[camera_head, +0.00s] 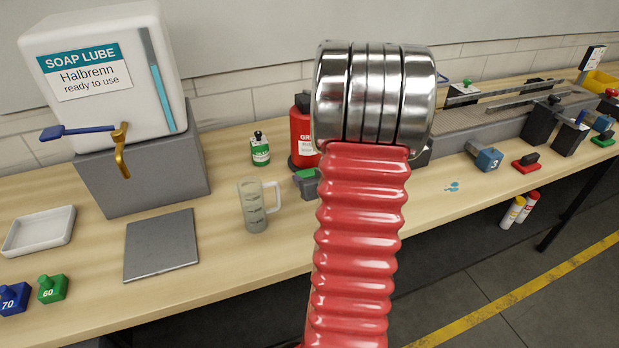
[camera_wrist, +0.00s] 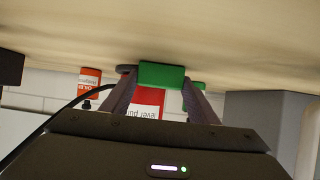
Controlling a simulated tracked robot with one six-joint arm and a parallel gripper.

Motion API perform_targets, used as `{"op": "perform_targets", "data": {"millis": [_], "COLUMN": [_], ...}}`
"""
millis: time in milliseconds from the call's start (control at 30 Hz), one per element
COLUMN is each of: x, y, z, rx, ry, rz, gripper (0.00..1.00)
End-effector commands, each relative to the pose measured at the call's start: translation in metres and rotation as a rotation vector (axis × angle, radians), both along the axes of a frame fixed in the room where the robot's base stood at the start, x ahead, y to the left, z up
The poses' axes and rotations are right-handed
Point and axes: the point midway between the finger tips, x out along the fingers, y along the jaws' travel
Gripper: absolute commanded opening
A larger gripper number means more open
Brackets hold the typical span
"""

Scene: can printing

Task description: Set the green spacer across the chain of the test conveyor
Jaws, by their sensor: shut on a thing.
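The green spacer (camera_wrist: 161,75) is a small green block between the fingertips of my gripper (camera_wrist: 160,84) in the wrist view. My gripper is shut on it, close to the wooden worktop. That view is upside down, with the worktop at the top. In the head view, my red ribbed arm hides most of the gripper; a green patch (camera_head: 306,172) above a grey part shows left of the arm and seems to be the spacer at a finger. A conveyor with metal rails (camera_head: 500,101) runs at the back right of the bench, its left end behind my arm. I cannot make out its chain.
A red can (camera_head: 303,138), a green-labelled bottle (camera_head: 260,150) and a measuring jug (camera_head: 253,206) stand near the gripper. The soap lube dispenser (camera_head: 110,80) is on the left. A blue block (camera_head: 487,158) and a red block (camera_head: 526,163) lie before the conveyor.

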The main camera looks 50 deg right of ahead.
Motion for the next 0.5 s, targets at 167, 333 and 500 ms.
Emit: {"op": "perform_targets", "data": {"millis": [167, 333, 500], "x": [-0.0001, -0.0002, -0.0003], "y": [-0.0003, -0.0002, -0.0003], "z": [0.0006, -0.0021, -0.0018], "rx": [-0.001, 0.0, -0.001], "ry": [-0.001, -0.001, -0.001], "rz": [0.0, 0.0, 0.0], "gripper": [0.31, 0.55, 0.67]}}
